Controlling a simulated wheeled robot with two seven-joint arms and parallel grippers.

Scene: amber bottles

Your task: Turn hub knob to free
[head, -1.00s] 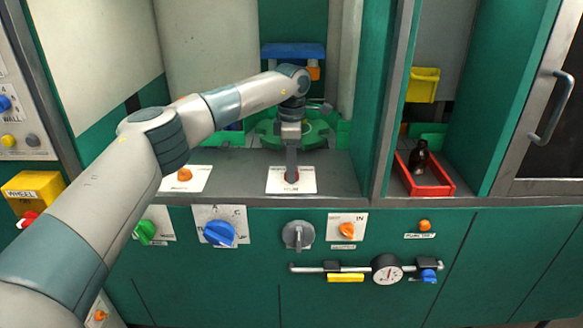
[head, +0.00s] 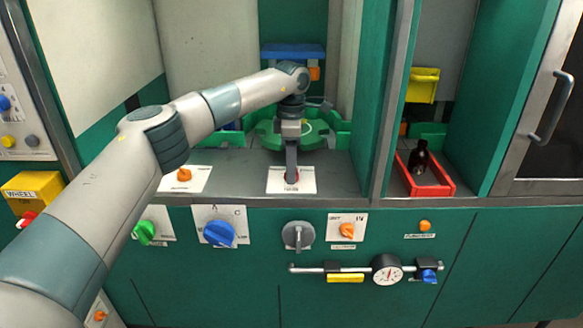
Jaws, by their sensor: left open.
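A white label plate (head: 306,186) lies on the grey ledge. A small red knob (head: 296,178) sits on it, mostly hidden by my left gripper; the label is too small to read, so I cannot tell for sure that it is the hub knob. My left gripper (head: 291,179) points straight down at the knob, with its fingertips at the knob's height. It is open, and the fingers overlap in this view, so their gap and any contact are hidden. My right gripper is not in view.
An orange knob (head: 184,174) stands on another plate to the left. A green round fixture (head: 318,138) is behind the gripper. Below, the front panel carries a blue knob (head: 219,233), a grey knob (head: 298,235) and a gauge (head: 387,269). A red tray (head: 432,191) holds a dark bottle (head: 421,158).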

